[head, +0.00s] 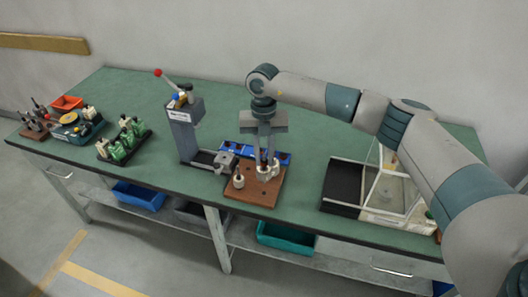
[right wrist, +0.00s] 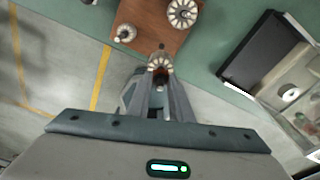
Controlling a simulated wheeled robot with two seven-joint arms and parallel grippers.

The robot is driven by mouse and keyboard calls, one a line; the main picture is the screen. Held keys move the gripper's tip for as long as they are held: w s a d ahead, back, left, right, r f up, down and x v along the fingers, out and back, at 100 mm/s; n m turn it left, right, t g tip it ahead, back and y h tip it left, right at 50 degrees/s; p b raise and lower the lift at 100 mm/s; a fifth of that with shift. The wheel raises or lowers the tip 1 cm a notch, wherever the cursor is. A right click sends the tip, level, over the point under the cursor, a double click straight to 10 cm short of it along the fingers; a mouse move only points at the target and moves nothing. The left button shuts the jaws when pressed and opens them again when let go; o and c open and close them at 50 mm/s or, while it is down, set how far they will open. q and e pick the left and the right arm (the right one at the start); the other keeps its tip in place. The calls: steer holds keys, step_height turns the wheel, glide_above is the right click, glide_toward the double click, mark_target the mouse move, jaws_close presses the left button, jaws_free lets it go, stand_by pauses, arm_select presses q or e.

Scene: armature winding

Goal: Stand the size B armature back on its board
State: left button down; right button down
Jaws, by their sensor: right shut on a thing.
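My right gripper (head: 264,158) points down over the brown wooden board (head: 250,195) in the middle of the bench. It is shut on a pale ribbed armature, seen between the fingertips in the right wrist view (right wrist: 160,64). I take this for the size B armature; no size mark is legible. In that view it shows near the edge of the board (right wrist: 146,14), and whether it touches the board cannot be told. A larger armature (right wrist: 183,12) and a smaller one (right wrist: 125,33) stand on the board. My left gripper is out of view.
A grey lever press (head: 184,130) stands left of the board, with a blue tray (head: 232,147) behind it. Green parts (head: 124,142) and an orange bin (head: 67,103) are far left.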

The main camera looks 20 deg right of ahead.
mark_target(264, 166)
steer(key=m, duration=0.3)
steer(key=shift+w+d+f+m+p, duration=0.1)
steer(key=shift+w+f+m+p, duration=0.2)
steer(key=shift+w+f, duration=0.1)
steer(key=shift+f, duration=0.15)
steer(key=shift+f+b, duration=1.35)
steer(key=shift+f, duration=0.9)
steer(key=shift+r, duration=0.25)
steer(key=shift+s, duration=0.1)
steer(key=shift+f+b, duration=0.8)
steer(key=shift+f, duration=0.65)
steer(key=c, duration=1.5)
jaws_free()
